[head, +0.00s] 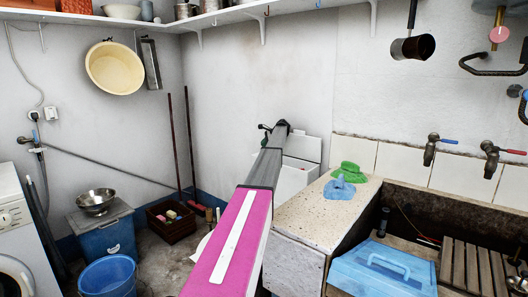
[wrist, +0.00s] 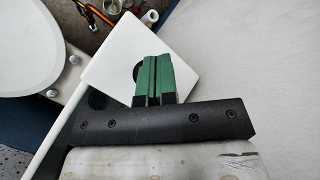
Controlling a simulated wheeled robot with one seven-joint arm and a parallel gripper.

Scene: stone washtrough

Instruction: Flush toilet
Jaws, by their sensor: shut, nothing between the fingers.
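The toilet's white cistern (head: 292,178) stands against the back wall, partly hidden behind my outstretched arm. Its white flat top also shows in the wrist view (wrist: 115,72). A dark round part (wrist: 136,73), perhaps the flush button, shows at the left edge of my fingers and is mostly covered by them. The toilet's white seat or lid (wrist: 35,45) is at the upper left of the wrist view. My gripper (wrist: 153,58) has green fingers pressed together, empty, over the cistern top. I cannot tell whether the fingertips touch it.
A stone counter (head: 318,215) with green and blue cloths (head: 345,180) stands right of my arm. A shelf (head: 225,15) runs above along the wall. A blue bucket (head: 108,275) and a wooden crate (head: 172,222) stand on the floor to the left.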

